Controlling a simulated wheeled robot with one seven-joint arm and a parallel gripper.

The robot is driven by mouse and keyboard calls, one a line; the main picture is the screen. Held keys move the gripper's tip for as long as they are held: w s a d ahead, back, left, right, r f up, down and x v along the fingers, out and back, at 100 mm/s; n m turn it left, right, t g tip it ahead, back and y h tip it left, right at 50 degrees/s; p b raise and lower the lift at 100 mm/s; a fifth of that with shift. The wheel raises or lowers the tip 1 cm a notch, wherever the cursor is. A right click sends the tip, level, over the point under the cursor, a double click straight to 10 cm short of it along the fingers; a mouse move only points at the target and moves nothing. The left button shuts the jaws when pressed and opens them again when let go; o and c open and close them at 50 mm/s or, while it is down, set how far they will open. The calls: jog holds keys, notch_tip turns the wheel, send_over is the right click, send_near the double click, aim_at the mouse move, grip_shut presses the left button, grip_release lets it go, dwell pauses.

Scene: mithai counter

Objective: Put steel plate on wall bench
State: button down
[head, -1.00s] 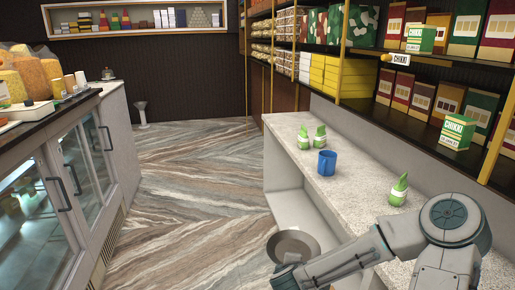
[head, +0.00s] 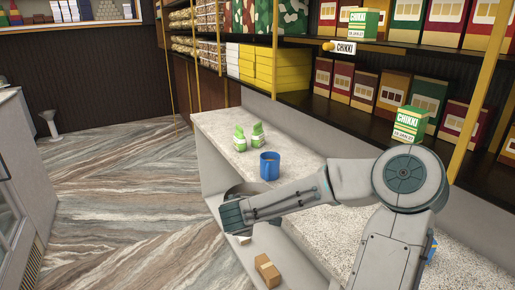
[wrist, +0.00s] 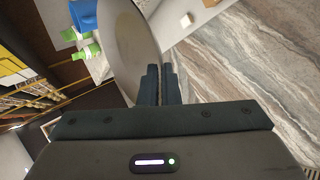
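The steel plate is a round grey disc (head: 238,188), partly hidden behind my gripper (head: 228,215) in the head view. In the wrist view the plate (wrist: 128,45) stands tilted, its rim between the two dark fingers of my gripper (wrist: 159,85), which are shut on it. The wall bench (head: 218,128) has a pale speckled top and runs along the wall under the shelves. The plate is at the bench's aisle-side edge; I cannot tell whether it touches. My arm hides part of the bench top.
A cardboard box (head: 267,270) sits low under the bench top. Shelves with chikki boxes (head: 411,124) hang above. The marble-patterned floor (head: 120,190) at left is open. A display counter (head: 15,170) borders it.

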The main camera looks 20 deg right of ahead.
jog(key=s+d+r+m+g+h, duration=0.15)
jog(key=d+r, duration=0.35)
jog(key=r, duration=0.6)
jog(key=s+d+r+m+g+h, duration=0.1)
jog(key=s+d+r+m+h, duration=0.15)
jog(key=d+r, duration=0.6)
jog(key=w+d+f, duration=0.2)
jog(key=f, duration=0.6)
jog(key=w+d+f+m+g+b, duration=0.1)
jog(key=w+d+f, duration=0.1)
jog(key=f, duration=0.6)
jog(key=w+d+f+m+b, duration=0.1)
jog(key=w+d+f, duration=0.1)
jog(key=f, duration=0.6)
jog(key=shift+w+d+f+g, duration=0.15)
jog(key=shift+w+g, duration=0.1)
jog(key=shift+w, duration=0.65)
jog(key=shift+f+b, duration=0.3)
jog(key=shift+f, duration=1.75)
